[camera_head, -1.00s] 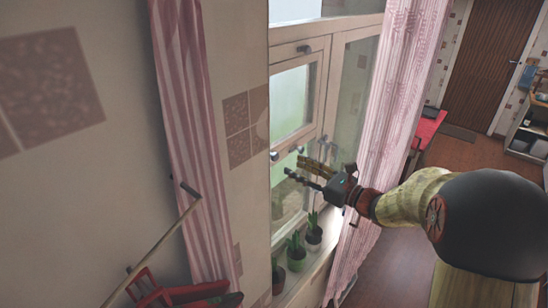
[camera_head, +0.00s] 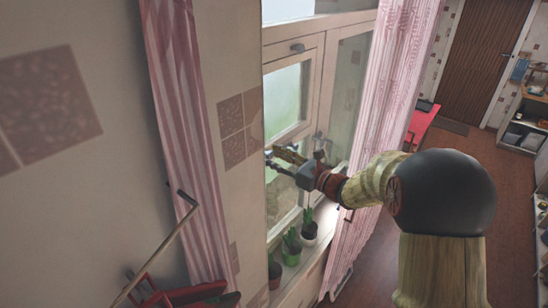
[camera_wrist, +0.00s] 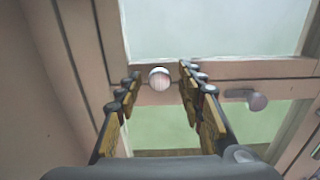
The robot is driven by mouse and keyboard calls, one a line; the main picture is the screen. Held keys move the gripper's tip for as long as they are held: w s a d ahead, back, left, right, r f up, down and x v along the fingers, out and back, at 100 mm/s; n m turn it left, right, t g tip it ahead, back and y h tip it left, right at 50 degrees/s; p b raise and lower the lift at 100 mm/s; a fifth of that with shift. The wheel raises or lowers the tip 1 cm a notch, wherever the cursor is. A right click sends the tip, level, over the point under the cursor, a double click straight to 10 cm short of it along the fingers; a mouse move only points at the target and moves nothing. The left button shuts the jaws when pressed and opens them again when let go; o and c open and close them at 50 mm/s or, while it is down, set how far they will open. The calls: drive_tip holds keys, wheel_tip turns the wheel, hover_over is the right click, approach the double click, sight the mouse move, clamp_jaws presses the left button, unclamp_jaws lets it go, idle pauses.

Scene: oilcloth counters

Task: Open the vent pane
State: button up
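The window (camera_head: 312,85) has a pale wooden frame with an upper glass pane (camera_head: 284,100) and a lower pane below a crossbar; I cannot tell which is the vent pane. Both panes look closed. In the wrist view, a round pale knob (camera_wrist: 160,77) sits on the crossbar between the white upper glass (camera_wrist: 210,28) and the greenish lower glass (camera_wrist: 190,125). My gripper (camera_wrist: 158,80) is open, its fingers either side of that knob; I cannot tell whether they touch it.
A second knob (camera_wrist: 257,101) is on the crossbar to the right. Potted plants (camera_head: 291,245) stand on the sill below. Pink curtains (camera_head: 185,130) hang on both sides. A pole (camera_head: 165,245) leans at the lower left.

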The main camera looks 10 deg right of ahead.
drive_tip(key=shift+c, duration=1.2)
clamp_jaws()
